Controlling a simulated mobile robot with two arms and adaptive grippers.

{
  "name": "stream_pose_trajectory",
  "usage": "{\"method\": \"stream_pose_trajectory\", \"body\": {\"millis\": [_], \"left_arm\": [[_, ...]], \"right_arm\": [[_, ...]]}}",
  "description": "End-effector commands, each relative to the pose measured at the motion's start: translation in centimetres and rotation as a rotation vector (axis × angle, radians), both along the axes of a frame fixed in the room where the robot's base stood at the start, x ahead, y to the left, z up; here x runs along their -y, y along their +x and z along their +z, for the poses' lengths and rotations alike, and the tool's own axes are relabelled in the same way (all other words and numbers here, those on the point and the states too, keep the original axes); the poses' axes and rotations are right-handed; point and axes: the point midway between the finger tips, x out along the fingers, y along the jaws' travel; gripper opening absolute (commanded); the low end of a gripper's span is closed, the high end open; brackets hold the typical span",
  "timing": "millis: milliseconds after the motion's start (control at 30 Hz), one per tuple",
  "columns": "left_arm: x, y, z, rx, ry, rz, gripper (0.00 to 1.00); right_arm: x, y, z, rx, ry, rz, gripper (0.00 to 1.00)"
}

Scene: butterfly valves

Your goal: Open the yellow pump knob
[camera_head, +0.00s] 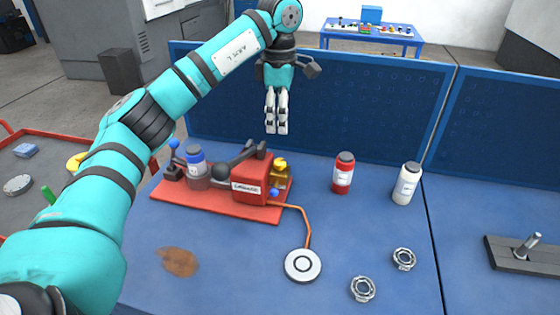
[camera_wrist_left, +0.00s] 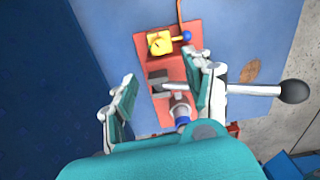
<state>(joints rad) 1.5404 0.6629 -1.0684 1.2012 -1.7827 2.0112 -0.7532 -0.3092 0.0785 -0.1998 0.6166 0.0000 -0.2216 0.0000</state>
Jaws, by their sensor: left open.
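The pump stands on a red base plate (camera_head: 222,201) on the blue table, with a red box (camera_head: 250,180) near its right end. The yellow pump knob (camera_head: 280,164) is behind and right of the red box; its exact turn is too small to tell. In the left wrist view the yellow knob (camera_wrist_left: 159,43) shows near the top of the red plate. My left gripper (camera_head: 276,131) hangs fingers down above and behind the knob, apart from it. My right gripper is out of view.
A blue ball knob (camera_head: 274,193) sits by the red box. A red bottle (camera_head: 344,173) and a white bottle (camera_head: 407,183) stand to the right. A white disc (camera_head: 302,265) and two metal rings (camera_head: 363,288) lie in front. A blue perforated panel (camera_head: 345,105) rises behind.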

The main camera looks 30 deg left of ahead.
Motion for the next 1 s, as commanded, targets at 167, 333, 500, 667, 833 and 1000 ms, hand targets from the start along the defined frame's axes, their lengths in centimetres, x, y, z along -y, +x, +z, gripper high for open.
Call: {"method": "stream_pose_trajectory", "body": {"millis": [167,333,500,667,833,1000], "left_arm": [[0.0,-0.1,-4.3,-0.003,-0.002,-0.001,0.52],[0.0,-0.1,-7.6,-0.003,0.000,0.000,0.52],[0.0,0.0,-10.3,-0.001,0.000,0.000,0.52],[0.0,0.0,-11.7,0.000,-0.001,0.000,0.52],[0.0,0.0,-12.1,0.001,-0.001,0.000,0.52],[0.0,0.0,-12.1,0.001,-0.001,0.000,0.52]], "right_arm": [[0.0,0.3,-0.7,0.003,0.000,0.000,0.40],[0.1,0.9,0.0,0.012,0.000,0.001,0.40],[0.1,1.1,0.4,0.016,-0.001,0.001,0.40],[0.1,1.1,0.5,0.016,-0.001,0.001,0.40],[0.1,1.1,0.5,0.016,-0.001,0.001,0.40],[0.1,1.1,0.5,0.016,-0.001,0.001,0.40]]}}
